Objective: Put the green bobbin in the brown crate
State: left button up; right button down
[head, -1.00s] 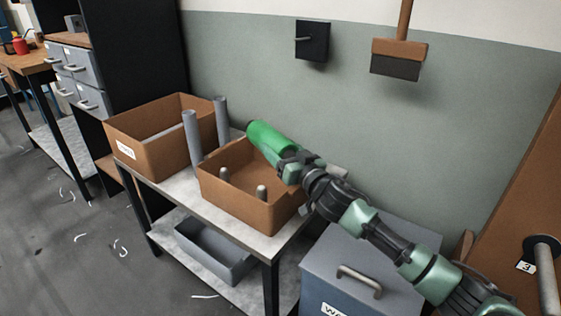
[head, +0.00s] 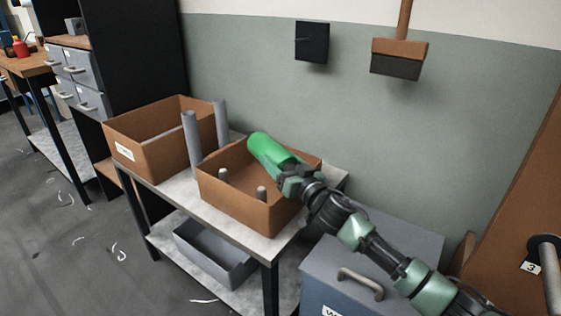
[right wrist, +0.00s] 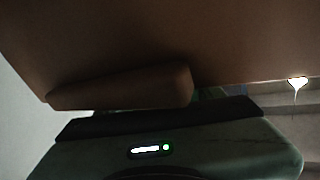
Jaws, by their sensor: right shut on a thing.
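The green bobbin (head: 268,152) is held by my right gripper (head: 291,178), which is shut on its near end. The bobbin is tilted, its far end up and to the left, over the back part of a brown crate (head: 232,205) with short grey pegs inside. I cannot tell how far above the crate floor it is. A second brown crate (head: 150,165), with a white label, stands to the left on the same table. The right wrist view is dark; a brown surface (right wrist: 150,40) fills its upper part. My left gripper is not in view.
Two tall grey posts (head: 192,140) stand between the crates. A grey bin (head: 214,252) sits on the table's lower shelf. A blue-grey cabinet (head: 345,290) with a handle stands to the right, under my right arm.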

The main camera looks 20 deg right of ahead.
jog(key=shift+c, duration=1.2)
grip_release()
jog(key=shift+s+f, duration=0.1)
jog(key=shift+f, duration=0.3)
jog(key=shift+r, duration=0.3)
jog(key=shift+r+p, duration=0.5)
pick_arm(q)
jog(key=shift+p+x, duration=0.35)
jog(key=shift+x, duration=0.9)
pick_arm(e)
jog(key=v, duration=1.1)
jog(key=shift+s, duration=0.4)
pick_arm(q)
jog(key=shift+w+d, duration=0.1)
pick_arm(e)
jog(key=shift+d, duration=0.15)
